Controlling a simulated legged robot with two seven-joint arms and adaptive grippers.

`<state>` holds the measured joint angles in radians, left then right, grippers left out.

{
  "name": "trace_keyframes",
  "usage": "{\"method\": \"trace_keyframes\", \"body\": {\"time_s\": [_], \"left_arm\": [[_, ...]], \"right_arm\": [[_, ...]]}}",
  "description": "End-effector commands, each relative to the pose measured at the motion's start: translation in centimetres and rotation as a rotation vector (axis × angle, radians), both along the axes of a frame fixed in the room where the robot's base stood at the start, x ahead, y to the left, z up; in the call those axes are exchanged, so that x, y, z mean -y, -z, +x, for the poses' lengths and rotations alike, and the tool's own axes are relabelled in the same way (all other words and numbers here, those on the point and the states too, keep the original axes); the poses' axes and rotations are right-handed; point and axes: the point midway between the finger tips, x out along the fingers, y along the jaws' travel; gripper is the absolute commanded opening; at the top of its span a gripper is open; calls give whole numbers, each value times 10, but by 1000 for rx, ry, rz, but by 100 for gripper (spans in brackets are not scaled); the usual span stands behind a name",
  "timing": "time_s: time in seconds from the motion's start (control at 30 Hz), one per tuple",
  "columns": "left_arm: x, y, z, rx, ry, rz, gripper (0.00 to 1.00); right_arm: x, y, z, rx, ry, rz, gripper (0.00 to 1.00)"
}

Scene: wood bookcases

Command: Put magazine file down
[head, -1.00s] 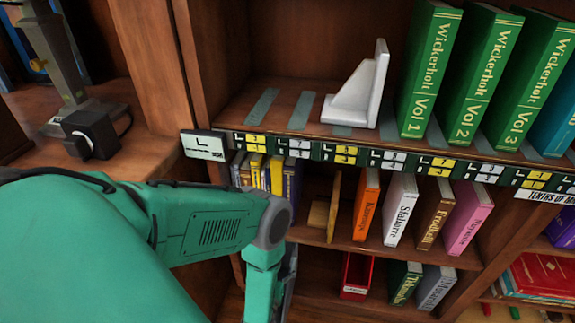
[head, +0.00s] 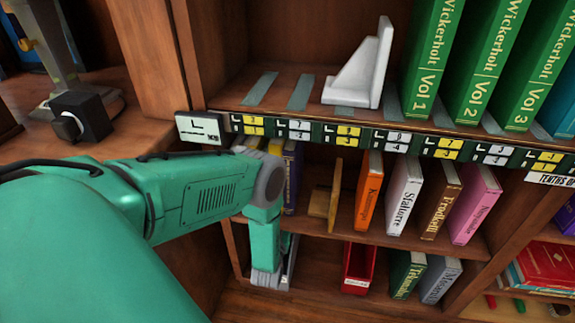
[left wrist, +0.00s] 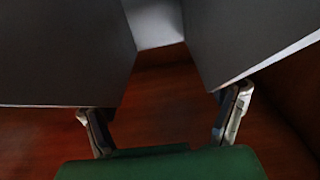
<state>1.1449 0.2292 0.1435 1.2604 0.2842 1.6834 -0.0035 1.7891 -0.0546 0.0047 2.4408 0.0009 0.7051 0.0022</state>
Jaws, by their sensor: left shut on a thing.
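My left arm comes in from the left in the head view and bends down in front of the lower left shelves. Its gripper is mostly hidden behind the wrist there. A thin grey-white edge (head: 289,258) shows beside the wrist; I cannot tell if it is the file or my gripper. In the left wrist view my left gripper (left wrist: 165,115) has its two fingers at the near edges of dark grey panels, which look like the magazine file (left wrist: 62,55). The gripper is shut on it. A brown wooden surface shows between the panels. My right gripper is not in view.
A red open box (head: 358,268) stands on the bottom shelf, right of my wrist. A wooden bookend (head: 325,203) and several books stand on the shelf above. A white bookend (head: 362,70) and green volumes (head: 428,83) are on the upper shelf.

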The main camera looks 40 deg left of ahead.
Motion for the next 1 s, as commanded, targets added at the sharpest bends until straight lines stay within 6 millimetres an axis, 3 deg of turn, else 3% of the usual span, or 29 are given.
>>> {"method": "trace_keyframes", "body": {"time_s": [0.5, 0.7, 1.0], "left_arm": [[-24, -1, 38, 4, -1, 1, 25], [-23, 12, 38, 2, 0, 1, 25], [-23, 14, 38, 2, 0, 0, 25]], "right_arm": [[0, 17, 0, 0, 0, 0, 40], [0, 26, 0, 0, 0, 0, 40], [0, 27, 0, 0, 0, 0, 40]]}}
